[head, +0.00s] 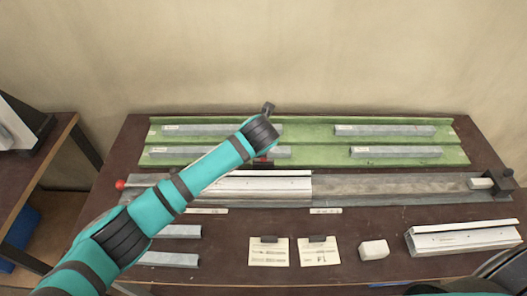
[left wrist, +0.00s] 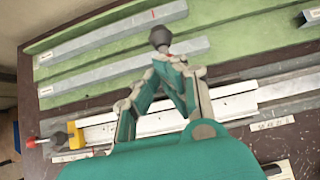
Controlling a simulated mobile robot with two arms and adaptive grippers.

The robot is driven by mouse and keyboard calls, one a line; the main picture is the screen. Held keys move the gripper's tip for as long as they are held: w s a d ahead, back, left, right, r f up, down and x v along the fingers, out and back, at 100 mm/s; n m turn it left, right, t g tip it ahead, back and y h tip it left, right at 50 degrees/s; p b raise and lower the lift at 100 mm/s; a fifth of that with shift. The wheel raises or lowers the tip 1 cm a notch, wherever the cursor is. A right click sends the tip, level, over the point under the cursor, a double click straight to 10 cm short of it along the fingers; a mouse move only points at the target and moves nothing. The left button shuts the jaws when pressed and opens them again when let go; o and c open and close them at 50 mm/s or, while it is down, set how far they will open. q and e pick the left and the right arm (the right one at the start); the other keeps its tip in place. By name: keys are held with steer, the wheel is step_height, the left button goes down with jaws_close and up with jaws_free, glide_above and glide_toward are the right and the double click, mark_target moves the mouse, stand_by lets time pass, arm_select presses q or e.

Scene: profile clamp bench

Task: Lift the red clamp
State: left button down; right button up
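A round red knob (head: 119,184) shows at the left end of the long grey rail (head: 390,187). In the left wrist view the red knob (left wrist: 30,142) has a short stem, with a yellow block (left wrist: 75,135) to its right. My left wrist hides the gripper in the head view; a small dark-red patch (head: 262,160) shows just below it. In the left wrist view my left gripper (left wrist: 167,62) has its fingers converging near a dark rounded piece (left wrist: 160,38). Whether they hold it is unclear. The red knob is well left of the gripper. My right gripper is out of view.
A green tray (head: 315,153) behind the rail holds several grey profiles. A silver profile (head: 280,186) lies on the rail. A dark end block (head: 503,183) stands at the right. In front lie two cards (head: 268,252), a white block (head: 374,250) and another silver profile (head: 460,237).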

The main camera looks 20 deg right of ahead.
arm_select(q)
steer(key=shift+w+d+r, duration=0.1)
steer(key=shift+w+d, duration=0.15)
steer(key=shift+w, duration=0.75)
steer(key=shift+w, duration=0.1)
steer(key=v, duration=1.2)
